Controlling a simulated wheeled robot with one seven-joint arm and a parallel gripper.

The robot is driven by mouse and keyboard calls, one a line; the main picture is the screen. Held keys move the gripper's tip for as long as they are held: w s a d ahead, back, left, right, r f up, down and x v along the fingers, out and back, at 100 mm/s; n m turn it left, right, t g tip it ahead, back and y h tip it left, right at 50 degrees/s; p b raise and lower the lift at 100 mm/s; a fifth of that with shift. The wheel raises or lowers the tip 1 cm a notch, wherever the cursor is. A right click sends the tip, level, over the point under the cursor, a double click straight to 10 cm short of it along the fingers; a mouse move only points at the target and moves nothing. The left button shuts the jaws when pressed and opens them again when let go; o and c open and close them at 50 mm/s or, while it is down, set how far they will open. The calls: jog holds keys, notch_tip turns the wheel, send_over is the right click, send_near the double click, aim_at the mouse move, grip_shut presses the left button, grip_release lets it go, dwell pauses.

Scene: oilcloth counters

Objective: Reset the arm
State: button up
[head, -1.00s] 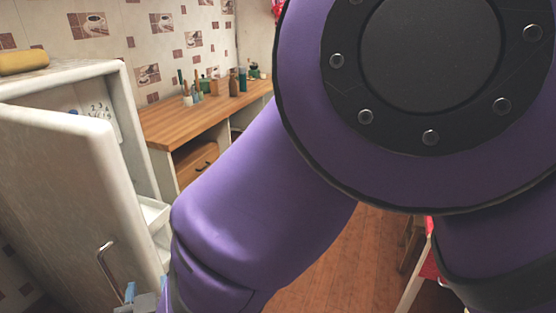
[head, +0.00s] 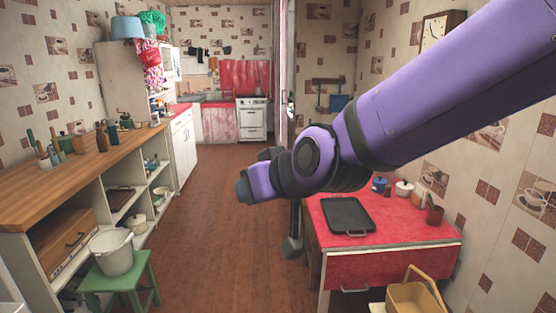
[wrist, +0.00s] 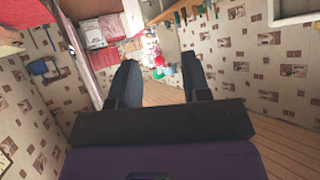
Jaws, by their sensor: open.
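My purple arm (head: 420,105) reaches in from the upper right of the head view and bends in mid-air at a dark joint, above and left of the red table. In the wrist view my gripper (wrist: 160,70) shows two dark fingers spread apart with nothing between them. The gripper's fingers cannot be made out clearly in the head view. The wrist view is strongly tilted, with patterned wall and the far kitchen beyond the fingers.
A red table (head: 410,263) with a black tray (head: 348,216) stands right, a yellow basket (head: 415,298) before it. A wooden counter (head: 75,180) runs along the left, with a green stool (head: 120,284) and white bucket (head: 112,252). The middle floor (head: 225,220) is clear to the white stove (head: 251,118).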

jog(key=s+d+r+m+h, duration=0.2)
jog(key=d+r+h, duration=0.1)
jog(key=d, duration=1)
jog(key=s+d+m+g+h, duration=0.1)
jog(key=s+d+m+h, duration=0.1)
jog(key=s+d, duration=0.5)
jog(key=s+d+m+g+h, duration=0.2)
jog(key=s+d, duration=0.5)
jog(key=d, duration=0.7)
jog(key=shift+s+f+m, duration=0.15)
jog(key=shift+s+m, duration=0.25)
